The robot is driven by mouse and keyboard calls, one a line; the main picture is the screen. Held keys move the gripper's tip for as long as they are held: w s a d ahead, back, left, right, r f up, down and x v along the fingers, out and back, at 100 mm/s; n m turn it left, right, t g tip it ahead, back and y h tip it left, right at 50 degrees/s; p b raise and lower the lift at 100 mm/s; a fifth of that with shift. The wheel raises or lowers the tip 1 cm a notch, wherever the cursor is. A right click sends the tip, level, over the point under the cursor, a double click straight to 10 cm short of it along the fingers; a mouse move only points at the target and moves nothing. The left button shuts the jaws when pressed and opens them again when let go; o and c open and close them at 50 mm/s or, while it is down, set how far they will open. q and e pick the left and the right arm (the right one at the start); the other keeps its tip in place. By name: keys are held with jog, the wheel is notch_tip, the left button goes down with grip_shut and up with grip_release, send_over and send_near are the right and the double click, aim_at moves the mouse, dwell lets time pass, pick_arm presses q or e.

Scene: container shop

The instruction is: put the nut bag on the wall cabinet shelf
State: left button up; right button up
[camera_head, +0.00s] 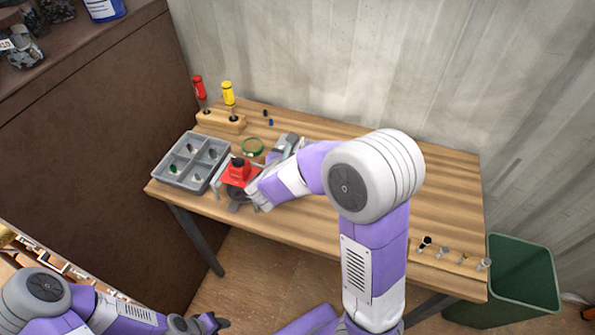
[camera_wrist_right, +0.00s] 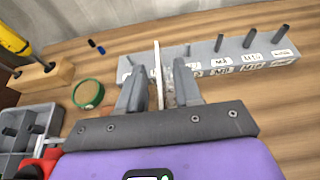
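In the right wrist view a thin pale upright piece (camera_wrist_right: 158,75) with a clear, speckled part below it stands between my right fingers. It looks like the nut bag seen edge-on, but I cannot be sure. My right gripper (camera_wrist_right: 160,84) has its fingers apart on either side, with a small gap to the left of the pale piece. In the head view my right gripper (camera_head: 287,146) is low over the bench, and its own wrist partly covers it. My left gripper (camera_head: 208,323) is at the bottom edge, away from the bench. The wall cabinet shelf is not clearly visible.
On the wooden bench (camera_head: 440,190) are a grey divided tray (camera_head: 178,183), a red object (camera_head: 238,174), a green-rimmed round dish (camera_head: 252,147) and a screwdriver block (camera_head: 220,121). A labelled peg rack (camera_wrist_right: 225,70) lies behind my right fingers. A green bin (camera_head: 525,270) stands right.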

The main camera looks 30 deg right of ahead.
jog(key=shift+w+d+f, duration=0.1)
jog(key=shift+w+d, duration=0.05)
jog(key=shift+d, duration=0.1)
grip_shut()
dwell(1.3)
